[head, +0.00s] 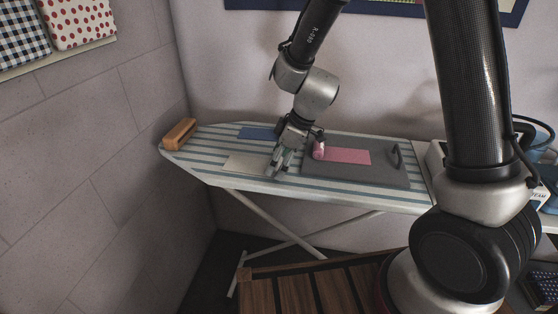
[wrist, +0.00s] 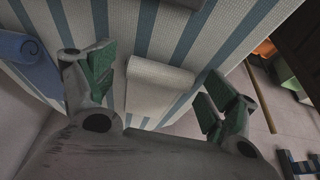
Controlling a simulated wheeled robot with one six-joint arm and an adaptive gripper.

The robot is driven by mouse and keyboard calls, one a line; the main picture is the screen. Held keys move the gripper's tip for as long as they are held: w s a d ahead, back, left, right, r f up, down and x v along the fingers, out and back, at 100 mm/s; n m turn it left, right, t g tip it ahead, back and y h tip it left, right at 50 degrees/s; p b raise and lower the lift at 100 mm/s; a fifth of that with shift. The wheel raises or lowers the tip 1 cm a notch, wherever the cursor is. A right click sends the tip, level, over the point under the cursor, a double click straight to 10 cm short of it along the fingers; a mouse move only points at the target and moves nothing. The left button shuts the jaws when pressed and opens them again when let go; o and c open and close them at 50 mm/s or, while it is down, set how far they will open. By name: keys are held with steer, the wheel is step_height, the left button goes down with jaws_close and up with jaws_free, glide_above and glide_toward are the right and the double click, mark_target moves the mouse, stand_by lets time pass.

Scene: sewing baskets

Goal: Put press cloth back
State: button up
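A cream cloth (head: 247,164) lies flat on the striped ironing board (head: 206,172), near its front edge. In the wrist view, the cream cloth (wrist: 157,98) has a rolled edge and sits between my open fingers. My gripper (head: 279,162) points down over the board, just right of the cream cloth. Its green-padded fingers (wrist: 160,80) are spread in the wrist view, with nothing clamped. A blue cloth (head: 258,133) lies behind, and its curled edge (wrist: 22,45) shows at left in the wrist view. A pink cloth (head: 345,155) with a rolled end lies on a grey mat (head: 375,175). Which cloth is the press cloth, I cannot tell.
A wooden block (head: 180,134) stands on the board's left end. The grey mat has a dark handle (head: 397,155) at its right. A white box (head: 437,165) and a blue appliance stand farther right. A slatted wooden surface (head: 310,292) lies in front, below the board.

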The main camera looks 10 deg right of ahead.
steer(key=v, duration=1.1)
steer(key=s+d+r+m+t+h, duration=0.1)
steer(key=s+d+r+m, duration=0.3)
steer(key=d, duration=0.3)
steer(key=s+d+r+m+t, duration=0.1)
steer(key=s+d+r+m, duration=0.1)
steer(key=s+d+r, duration=0.3)
steer(key=s+d+r+m+h, duration=0.3)
steer(key=s+d+m, duration=0.5)
steer(key=s+d, duration=0.2)
steer(key=shift+s+d+r+t, duration=0.3)
steer(key=shift+d+r, duration=0.05)
steer(key=shift+d, duration=0.4)
